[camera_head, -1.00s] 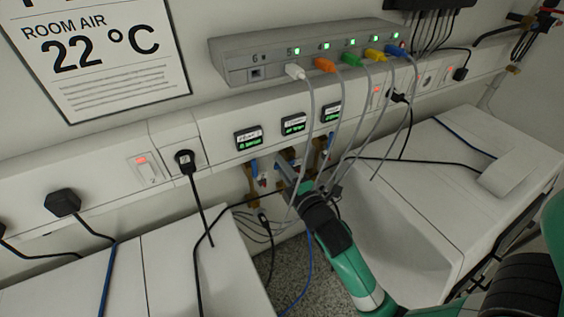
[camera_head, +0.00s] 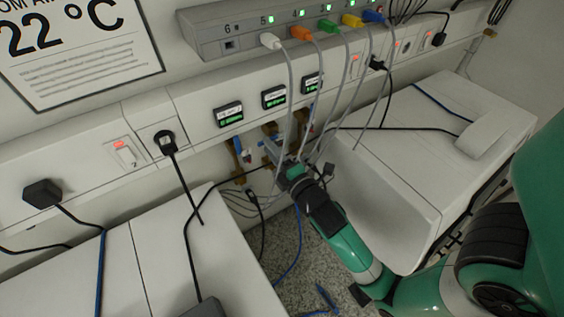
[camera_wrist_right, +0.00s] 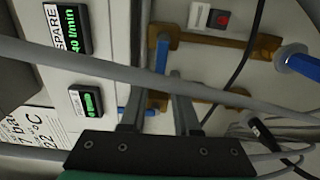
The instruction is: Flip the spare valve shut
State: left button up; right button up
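A display marked SPARE (camera_wrist_right: 65,28), reading 40 l/min, is at the upper left of the right wrist view. Near it, a blue lever (camera_wrist_right: 161,65) on brass pipework (camera_wrist_right: 215,42) lies just beyond my fingertips, in line with the gap between them. I cannot tell whether they touch it. A second blue lever (camera_wrist_right: 300,64) is at the right edge. A blue part (camera_wrist_right: 135,112) shows partly behind a finger. My right gripper (camera_wrist_right: 158,88) is open with nothing held. In the head view it (camera_head: 270,150) is at the valves below the displays. My left gripper is not in view.
A grey cable (camera_wrist_right: 200,85) crosses in front of the fingers. Coloured-plug cables hang from the grey switch box (camera_head: 235,32) near my right arm. A white cabinet (camera_head: 400,165) stands right of the arm, another (camera_head: 170,260) left. Several thin wires hang below the valves.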

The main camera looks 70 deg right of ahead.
jog(key=v, duration=0.8)
jog(key=shift+s+a+b, duration=0.15)
jog(key=shift+s+b, duration=0.05)
jog(key=shift+b, duration=0.2)
jog(key=w+a+r+m+t, duration=0.1)
jog(key=w+a+r+t, duration=0.25)
jog(key=r, duration=0.45)
jog(key=w+a+r+m+t+y, duration=0.15)
jog(key=w+r, duration=0.25)
jog(key=r, duration=0.5)
jog(key=w+a+r+t, duration=0.3)
jog(key=a+r, duration=0.1)
jog(key=r, duration=0.4)
jog(key=a+r+m+t+y, duration=0.2)
jog(key=a+r+y, duration=0.3)
jog(key=r, duration=0.3)
jog(key=a+r+m+t+y, duration=0.3)
jog(key=a+r+m+y, duration=0.2)
jog(key=r+y, duration=0.2)
jog(key=shift+s+a+r, duration=0.35)
jog(key=shift+a+r, duration=0.05)
jog(key=shift+r, duration=0.2)
